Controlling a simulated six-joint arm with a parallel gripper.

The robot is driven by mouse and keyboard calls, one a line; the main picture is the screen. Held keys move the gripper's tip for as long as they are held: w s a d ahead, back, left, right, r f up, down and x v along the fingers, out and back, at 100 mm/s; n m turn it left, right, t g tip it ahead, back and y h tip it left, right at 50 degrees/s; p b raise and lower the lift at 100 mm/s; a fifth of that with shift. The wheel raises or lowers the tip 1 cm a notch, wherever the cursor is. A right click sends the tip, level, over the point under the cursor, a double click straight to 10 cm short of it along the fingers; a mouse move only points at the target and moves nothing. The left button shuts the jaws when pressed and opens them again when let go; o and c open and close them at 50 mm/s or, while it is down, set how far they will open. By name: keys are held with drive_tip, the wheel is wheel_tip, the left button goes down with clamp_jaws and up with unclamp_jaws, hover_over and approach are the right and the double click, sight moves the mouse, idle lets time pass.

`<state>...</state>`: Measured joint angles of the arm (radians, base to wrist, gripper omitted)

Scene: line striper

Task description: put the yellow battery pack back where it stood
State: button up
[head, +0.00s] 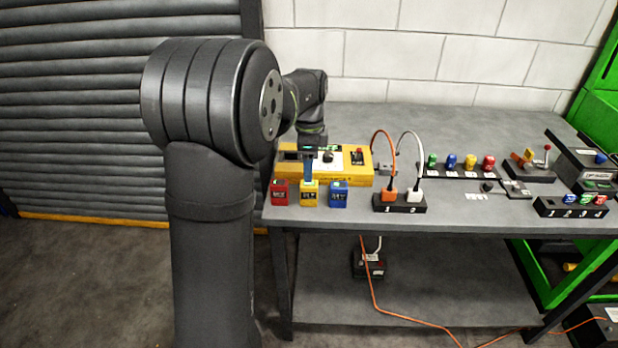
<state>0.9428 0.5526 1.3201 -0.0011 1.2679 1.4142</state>
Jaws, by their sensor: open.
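The yellow battery pack (309,196) stands upright near the front left edge of the grey bench (470,213). It is in a row between a red pack (280,193) on its left and a blue pack (339,195) on its right. My gripper (309,178) points down right at the top of the yellow pack and is open. Whether its fingers still touch the pack is too small to tell. The arm hides part of the area behind the gripper.
A yellow control box (355,168) stands just behind the packs. To the right are a black socket block (400,205) with orange and white plugs, several coloured knobs on a rack (460,171), and a numbered block (570,208). The bench's back middle is clear.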

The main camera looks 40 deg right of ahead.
sight(309, 193)
wheel_tip(309, 193, up, 6)
idle(0.5)
wheel_tip(309, 193, down, 12)
drive_tip(key=shift+r, duration=1.65)
